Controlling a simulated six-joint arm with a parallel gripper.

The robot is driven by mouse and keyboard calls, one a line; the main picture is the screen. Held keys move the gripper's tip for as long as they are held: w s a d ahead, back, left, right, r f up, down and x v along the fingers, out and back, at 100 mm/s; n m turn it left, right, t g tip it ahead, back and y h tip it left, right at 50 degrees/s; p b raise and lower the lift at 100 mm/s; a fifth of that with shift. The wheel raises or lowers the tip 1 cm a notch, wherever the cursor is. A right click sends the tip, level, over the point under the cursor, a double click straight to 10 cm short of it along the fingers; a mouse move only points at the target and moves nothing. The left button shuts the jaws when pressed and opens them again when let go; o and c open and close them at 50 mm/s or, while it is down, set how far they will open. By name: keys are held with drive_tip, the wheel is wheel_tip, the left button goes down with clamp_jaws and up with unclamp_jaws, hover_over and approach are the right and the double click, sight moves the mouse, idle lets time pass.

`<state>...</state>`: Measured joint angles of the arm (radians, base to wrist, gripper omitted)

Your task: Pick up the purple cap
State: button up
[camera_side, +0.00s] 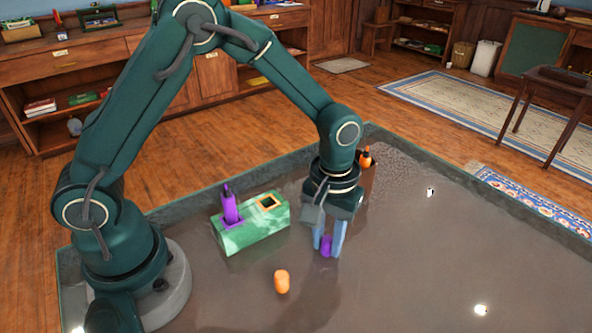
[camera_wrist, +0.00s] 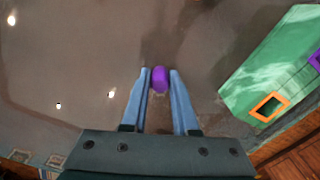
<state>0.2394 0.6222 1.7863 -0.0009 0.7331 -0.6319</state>
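The purple cap (camera_side: 326,248) is low over or on the grey tabletop, between the fingertips of my gripper (camera_side: 329,244). In the wrist view the cap (camera_wrist: 160,79) sits between the two blue fingertips (camera_wrist: 159,73), one on each side. The fingers are spread apart, with what looks like a thin gap beside the cap; contact is hard to tell. My gripper points down at the table.
A green block (camera_side: 245,238) stands left of my gripper, with a purple marker (camera_side: 230,207) upright in it and an orange-rimmed hole (camera_side: 268,202). An orange cap (camera_side: 282,281) lies nearer the camera. An orange marker (camera_side: 366,158) stands behind my gripper. The right side is clear.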

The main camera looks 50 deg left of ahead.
sight(326, 236)
clamp_jaws()
drive_tip(key=shift+r, duration=0.45)
drive_tip(key=r, duration=0.3)
drive_tip(key=shift+a+r, duration=0.35)
drive_tip(key=shift+r, duration=0.05)
drive_tip(key=a+r, duration=0.2)
drive_tip(key=a, duration=0.1)
drive_tip(key=s+a+r, duration=0.1)
drive_tip(key=a+r, duration=0.1)
drive_tip(key=a, duration=0.2)
drive_tip(key=s+a+r, duration=0.1)
drive_tip(key=a+r, duration=0.1)
drive_tip(key=a, duration=0.2)
drive_tip(key=shift+r, duration=0.15)
drive_tip(key=shift+d, duration=0.1)
